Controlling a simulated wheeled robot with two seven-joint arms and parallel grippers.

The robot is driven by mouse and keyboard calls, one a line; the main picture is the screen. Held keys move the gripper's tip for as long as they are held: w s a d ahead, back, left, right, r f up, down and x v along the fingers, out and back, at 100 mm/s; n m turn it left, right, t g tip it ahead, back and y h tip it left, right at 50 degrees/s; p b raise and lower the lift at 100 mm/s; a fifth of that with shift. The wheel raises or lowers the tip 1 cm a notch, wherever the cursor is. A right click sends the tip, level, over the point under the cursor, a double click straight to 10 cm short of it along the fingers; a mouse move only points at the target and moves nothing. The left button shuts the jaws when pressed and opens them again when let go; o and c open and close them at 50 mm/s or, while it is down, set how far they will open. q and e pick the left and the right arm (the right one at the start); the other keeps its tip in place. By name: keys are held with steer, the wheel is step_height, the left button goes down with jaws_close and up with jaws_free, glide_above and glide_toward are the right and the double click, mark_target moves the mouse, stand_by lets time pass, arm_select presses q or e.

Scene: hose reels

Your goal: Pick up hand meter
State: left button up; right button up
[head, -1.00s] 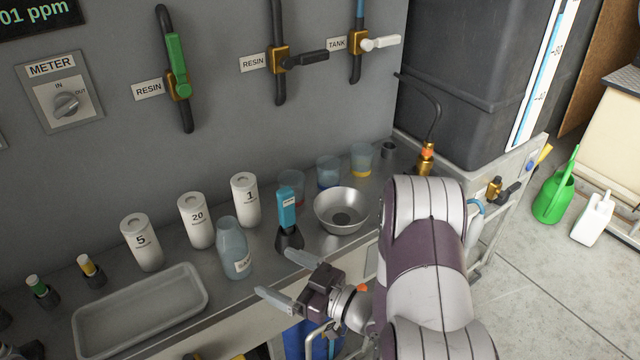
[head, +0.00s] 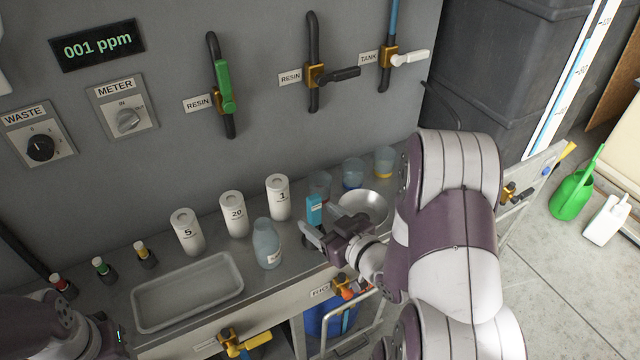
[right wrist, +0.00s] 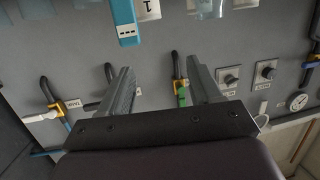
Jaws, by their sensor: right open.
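The hand meter (head: 314,209) is a blue handheld device standing upright on the steel counter, its lower end hidden behind my right gripper. It also shows in the right wrist view (right wrist: 124,20), at the top edge, beyond the fingertips. My right gripper (head: 322,226) is open and empty, close in front of the meter in the head view. Its two grey fingers (right wrist: 160,72) are spread apart in the right wrist view, with nothing between them. I cannot tell whether a finger touches the meter. Part of my left arm shows at the lower left, without visible fingers.
A blue-grey bottle (head: 267,244) and white cylinders (head: 278,197) stand left of the meter. A metal bowl (head: 364,207) is close on the right, with cups (head: 352,173) behind. An empty tray (head: 188,291) lies left. Valves (head: 316,75) line the wall.

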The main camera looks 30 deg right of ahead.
mark_target(311, 206)
steer(key=w+f+h, duration=0.1)
steer(key=w+f, duration=0.1)
steer(key=w, duration=0.1)
steer(key=w+d+f+m+g+b, duration=0.1)
steer(key=w+f, duration=0.2)
steer(key=w, duration=0.1)
steer(key=w+d+f+m+h+b, duration=0.1)
steer(key=w+f, duration=0.2)
steer(key=w, duration=0.1)
steer(key=shift+d+g+h, duration=0.2)
steer(key=shift+g+h, duration=0.1)
steer(key=shift+g, duration=0.1)
steer(key=shift+s+r, duration=0.15)
steer(key=shift+c, duration=0.9)
arm_select(q)
steer(key=shift+f, duration=0.15)
arm_select(e)
steer(key=c, duration=0.9)
